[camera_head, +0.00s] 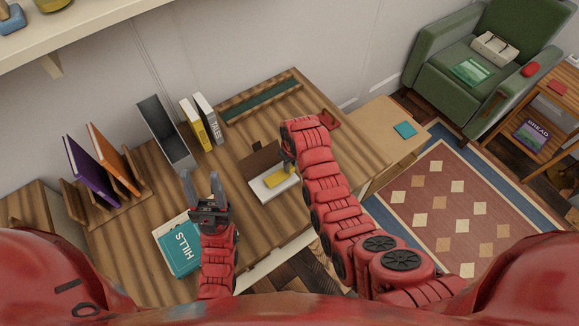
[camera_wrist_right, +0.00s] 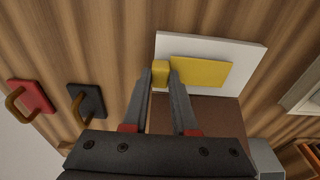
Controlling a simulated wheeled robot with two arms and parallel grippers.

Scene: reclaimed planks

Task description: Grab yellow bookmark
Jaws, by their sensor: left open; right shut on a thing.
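The yellow bookmark (camera_head: 281,177) lies over the white surface (camera_head: 265,188) of an open box or book with a brown flap (camera_head: 262,158) on the desk. In the right wrist view, it shows as a flat yellow piece (camera_wrist_right: 203,72) with a small yellow tab (camera_wrist_right: 160,73) at its left end. My right gripper (camera_head: 288,165) is shut on that tab, with a finger on each side of it (camera_wrist_right: 161,76). In the head view its fingertips are largely hidden by the wrist. My left gripper (camera_head: 204,180) is open and empty above the desk, near the teal HILLS book (camera_head: 176,247).
Purple (camera_head: 86,176) and orange (camera_head: 111,160) books stand in a rack at left. A grey holder (camera_head: 163,130) and yellow and white books stand at the back. Red (camera_wrist_right: 31,96) and black (camera_wrist_right: 87,101) handled pieces lie near my right gripper.

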